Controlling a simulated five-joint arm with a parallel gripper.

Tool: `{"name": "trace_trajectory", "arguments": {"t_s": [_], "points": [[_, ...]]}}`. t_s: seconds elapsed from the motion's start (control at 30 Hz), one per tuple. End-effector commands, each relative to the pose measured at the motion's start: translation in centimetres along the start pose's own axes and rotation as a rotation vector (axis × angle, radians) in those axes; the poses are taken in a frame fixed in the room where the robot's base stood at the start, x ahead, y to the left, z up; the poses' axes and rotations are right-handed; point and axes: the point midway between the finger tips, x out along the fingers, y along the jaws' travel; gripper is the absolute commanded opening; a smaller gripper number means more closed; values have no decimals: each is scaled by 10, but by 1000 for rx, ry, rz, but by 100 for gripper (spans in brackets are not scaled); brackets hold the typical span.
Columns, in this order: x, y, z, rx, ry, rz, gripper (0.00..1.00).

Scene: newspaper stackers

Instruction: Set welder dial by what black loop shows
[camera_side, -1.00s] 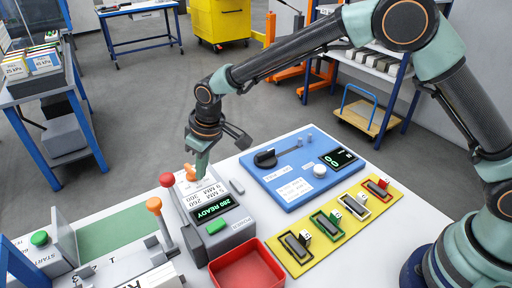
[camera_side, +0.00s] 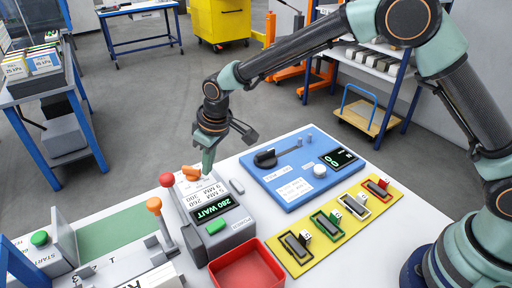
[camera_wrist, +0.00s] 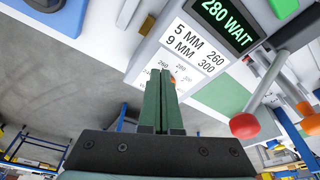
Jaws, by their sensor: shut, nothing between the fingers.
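The grey welder box (camera_side: 242,228) has a lit display (camera_side: 214,208) reading "280 WAIT", also clear in the wrist view (camera_wrist: 226,22). Its white card (camera_wrist: 190,45) lists 5 MM 260 and 9 MM 300. The orange dial (camera_side: 191,173) sits at the box's far end, mostly hidden by my fingers in the wrist view (camera_wrist: 173,80). My gripper (camera_side: 207,168) is shut and empty, just right of the dial; whether it touches is unclear. The black loop (camera_side: 296,247) lies nearest on a yellow board (camera_side: 309,262), around a grey strip; its reading is too small to tell.
Green, white and red loops follow along the yellow board. A red tray (camera_side: 246,269) and a red-knobbed lever (camera_side: 167,180) stand near the welder box.

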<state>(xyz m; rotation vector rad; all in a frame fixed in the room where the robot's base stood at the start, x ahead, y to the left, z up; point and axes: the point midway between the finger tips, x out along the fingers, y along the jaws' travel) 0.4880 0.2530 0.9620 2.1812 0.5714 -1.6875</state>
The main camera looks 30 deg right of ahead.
Motion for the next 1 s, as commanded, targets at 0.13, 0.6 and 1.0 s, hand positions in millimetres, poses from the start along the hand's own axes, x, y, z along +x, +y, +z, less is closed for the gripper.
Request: {"name": "trace_trajectory", "arguments": {"t_s": [0.13,0.6,1.0], "points": [[-3,1,2,0,1,0,0],[-51,1,-11,0,2,0,0],[-59,1,-12,0,-1,0,0]]}}
